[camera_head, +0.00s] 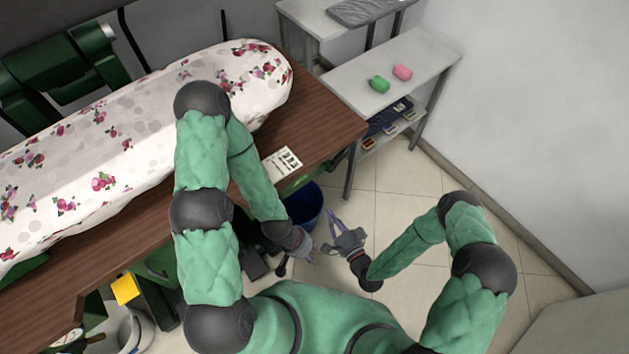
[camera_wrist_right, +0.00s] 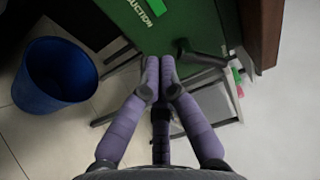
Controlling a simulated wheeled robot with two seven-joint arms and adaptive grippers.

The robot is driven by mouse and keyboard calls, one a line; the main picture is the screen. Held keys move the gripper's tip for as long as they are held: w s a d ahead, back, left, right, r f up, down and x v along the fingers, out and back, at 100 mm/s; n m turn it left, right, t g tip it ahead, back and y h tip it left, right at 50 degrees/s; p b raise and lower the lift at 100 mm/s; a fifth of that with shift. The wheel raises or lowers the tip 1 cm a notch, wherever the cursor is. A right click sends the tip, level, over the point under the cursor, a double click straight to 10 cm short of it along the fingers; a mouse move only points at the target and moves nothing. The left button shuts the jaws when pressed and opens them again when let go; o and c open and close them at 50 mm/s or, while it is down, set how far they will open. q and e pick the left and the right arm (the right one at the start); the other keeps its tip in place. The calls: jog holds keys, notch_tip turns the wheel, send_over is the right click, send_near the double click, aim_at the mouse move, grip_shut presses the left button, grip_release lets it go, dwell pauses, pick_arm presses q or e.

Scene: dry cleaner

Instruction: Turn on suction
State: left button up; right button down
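A dark green machine panel (camera_wrist_right: 190,25) fills the top of the right wrist view. In the head view, the ironing station (camera_head: 130,125) has a flowered cover on a brown wooden top. My right gripper (camera_wrist_right: 160,68) has its purple fingertips together, in front of the panel, with nothing seen between them. I cannot tell whether they touch it. In the head view, my right gripper (camera_head: 333,222) is right of the blue bin. My left gripper (camera_head: 312,257) is just below the bin; its fingers are too small to judge.
The blue bin (camera_wrist_right: 52,75) stands on the tiled floor left of my right gripper. A white card (camera_head: 282,163) lies on the wooden edge. A grey side table (camera_head: 405,60) with green and pink blocks is at the upper right. Tiled floor is free at right.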

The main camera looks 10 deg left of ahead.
jog(key=b+x, duration=0.4)
jog(key=x, duration=1)
jog(key=shift+s, duration=0.1)
